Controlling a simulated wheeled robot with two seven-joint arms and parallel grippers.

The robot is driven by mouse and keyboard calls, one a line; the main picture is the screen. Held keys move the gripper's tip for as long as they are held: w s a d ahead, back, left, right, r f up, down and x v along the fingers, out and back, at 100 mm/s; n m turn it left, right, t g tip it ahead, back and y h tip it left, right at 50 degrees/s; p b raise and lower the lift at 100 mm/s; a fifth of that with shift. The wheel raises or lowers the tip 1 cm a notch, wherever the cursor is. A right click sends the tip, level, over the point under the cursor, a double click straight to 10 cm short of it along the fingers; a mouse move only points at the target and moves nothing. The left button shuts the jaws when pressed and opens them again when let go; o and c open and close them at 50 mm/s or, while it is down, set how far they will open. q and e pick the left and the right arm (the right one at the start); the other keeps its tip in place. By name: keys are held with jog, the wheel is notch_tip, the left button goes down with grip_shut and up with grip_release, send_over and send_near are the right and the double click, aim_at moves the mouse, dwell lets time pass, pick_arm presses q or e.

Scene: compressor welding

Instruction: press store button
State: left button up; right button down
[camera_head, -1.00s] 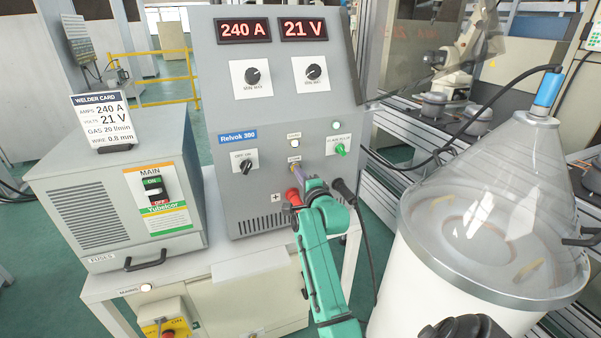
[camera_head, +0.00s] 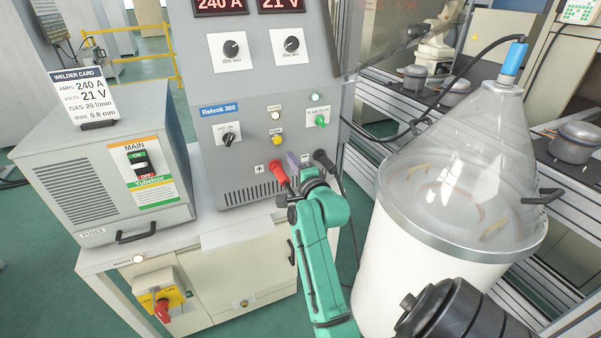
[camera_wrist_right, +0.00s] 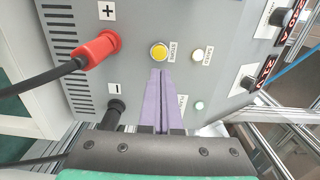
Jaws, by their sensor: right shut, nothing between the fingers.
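The yellow store button (camera_head: 276,142) is on the grey Relvok 300 welder panel (camera_head: 215,85), below a white lamp (camera_head: 274,115). In the right wrist view the yellow button (camera_wrist_right: 158,52) is beside its STORE label, just beyond the fingertips. My right gripper (camera_head: 292,158) has its purple fingers shut and empty. They point at the panel, a little below and right of the button in the head view. In the right wrist view the fingertips (camera_wrist_right: 162,72) appear just short of the button, with no clear contact. My left gripper is out of view.
A red plug (camera_head: 280,174) and a black plug (camera_head: 323,160) with cables flank the right fingers. A white drum with a clear cone (camera_head: 455,165) stands close on the right. The Yubelcor box (camera_head: 80,185) is on the left.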

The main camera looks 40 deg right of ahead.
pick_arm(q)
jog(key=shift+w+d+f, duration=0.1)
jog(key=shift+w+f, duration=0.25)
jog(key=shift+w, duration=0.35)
pick_arm(e)
jog(key=v, duration=0.4)
jog(key=shift+s+f, duration=0.1)
jog(key=shift+f, duration=0.05)
jog(key=shift+s, duration=0.1)
